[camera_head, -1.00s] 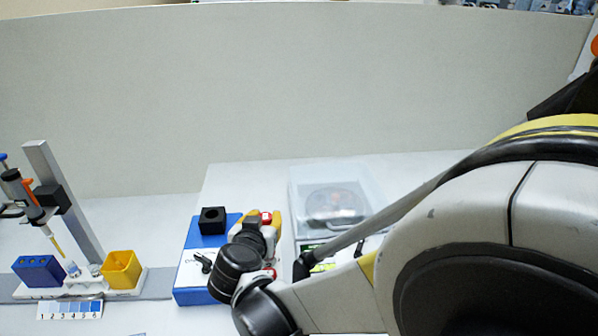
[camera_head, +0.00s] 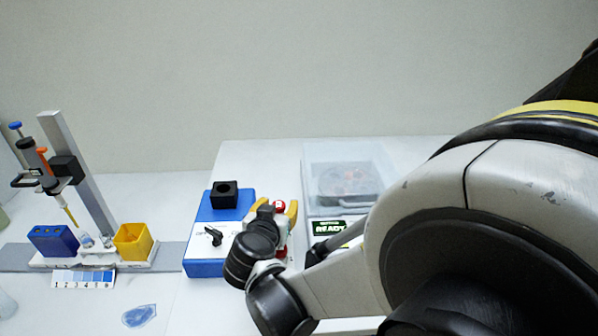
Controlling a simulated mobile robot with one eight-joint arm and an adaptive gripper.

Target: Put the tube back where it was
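My gripper (camera_head: 277,208) is beyond my black wrist, over the right edge of the blue-and-white device. Yellow finger parts show on two sides, with red and white between them. My wrist hides most of it, so I cannot tell whether it is open or shut or holds anything. A small pale tube-like piece (camera_head: 87,240) stands in the white rack (camera_head: 140,263) at the left, below the pipette tip. I cannot make out any other tube. The blue-and-white device (camera_head: 203,267) has a black square holder (camera_head: 224,194) with a round hole on top.
A blue patch (camera_head: 139,316) lies in front.

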